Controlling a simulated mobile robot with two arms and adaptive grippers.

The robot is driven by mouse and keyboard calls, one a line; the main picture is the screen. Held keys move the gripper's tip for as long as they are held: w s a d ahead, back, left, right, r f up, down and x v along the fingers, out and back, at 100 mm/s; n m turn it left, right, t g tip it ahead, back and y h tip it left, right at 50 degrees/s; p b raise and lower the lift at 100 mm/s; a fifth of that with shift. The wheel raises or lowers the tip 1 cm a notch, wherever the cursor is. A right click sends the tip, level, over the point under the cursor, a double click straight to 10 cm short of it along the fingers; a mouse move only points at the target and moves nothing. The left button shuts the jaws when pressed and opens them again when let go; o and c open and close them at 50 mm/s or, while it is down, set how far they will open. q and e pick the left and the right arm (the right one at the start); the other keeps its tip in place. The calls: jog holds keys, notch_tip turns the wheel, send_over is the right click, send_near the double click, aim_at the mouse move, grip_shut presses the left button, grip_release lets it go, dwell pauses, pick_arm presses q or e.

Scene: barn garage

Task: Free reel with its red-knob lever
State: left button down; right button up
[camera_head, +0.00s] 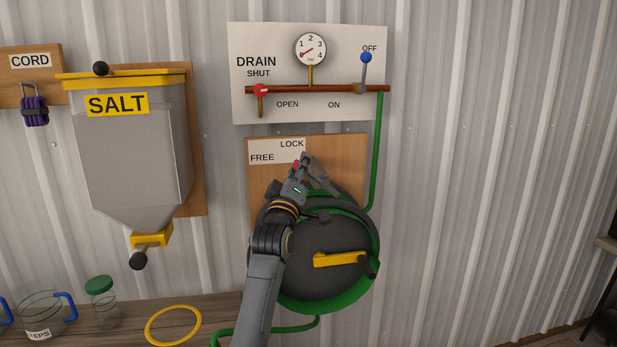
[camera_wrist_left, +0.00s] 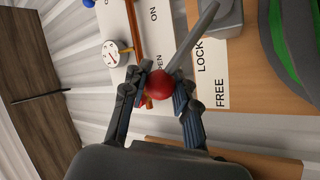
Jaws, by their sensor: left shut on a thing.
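The hose reel (camera_head: 318,262) hangs on a wooden board (camera_head: 350,150), with a dark drum, green hose and a yellow crank (camera_head: 340,259). A label (camera_head: 262,157) on the board reads LOCK at upper right and FREE at lower left. My left gripper (camera_head: 303,163) is at the board in front of the reel's top, just right of the label. In the left wrist view its fingers are closed around the lever's red knob (camera_wrist_left: 160,85). The grey lever stem (camera_wrist_left: 194,38) runs from the knob to a grey bracket, beside the word LOCK. In the head view my gripper mostly hides the lever.
Above is a drain panel (camera_head: 285,60) with a gauge, a red-handled valve (camera_head: 261,91) and a blue-knob lever (camera_head: 365,58). A salt hopper (camera_head: 135,150) hangs left. A yellow ring (camera_head: 173,311) and jars are on the bench. The wall right is clear.

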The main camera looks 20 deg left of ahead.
pick_arm(q)
jog(key=f+n, duration=0.1)
jog(key=f+n+y+b, duration=0.1)
jog(key=shift+s+a+n+y+b, duration=0.2)
jog(key=shift+a+n+y+b, duration=0.1)
jog(key=shift+n, duration=0.1)
jog(key=shift+a+f+n+y, duration=0.1)
jog(key=shift+n+y, duration=0.4)
jog(key=shift+n, duration=0.1)
jog(key=shift+s+a+f+n+b, duration=0.1)
jog(key=shift+n+b, duration=0.2)
jog(key=shift+b, duration=0.1)
pick_arm(e)
jog(key=f, duration=0.3)
jog(key=shift+a, duration=0.3)
jog(key=shift+d, duration=0.15)
pick_arm(q)
jog(key=c, duration=1.4)
grip_release()
jog(key=o, duration=0.4)
jog(key=shift+s+r, duration=0.15)
jog(key=shift+r, duration=0.05)
jog(key=shift+c, duration=0.2)
jog(key=shift+y, duration=0.4)
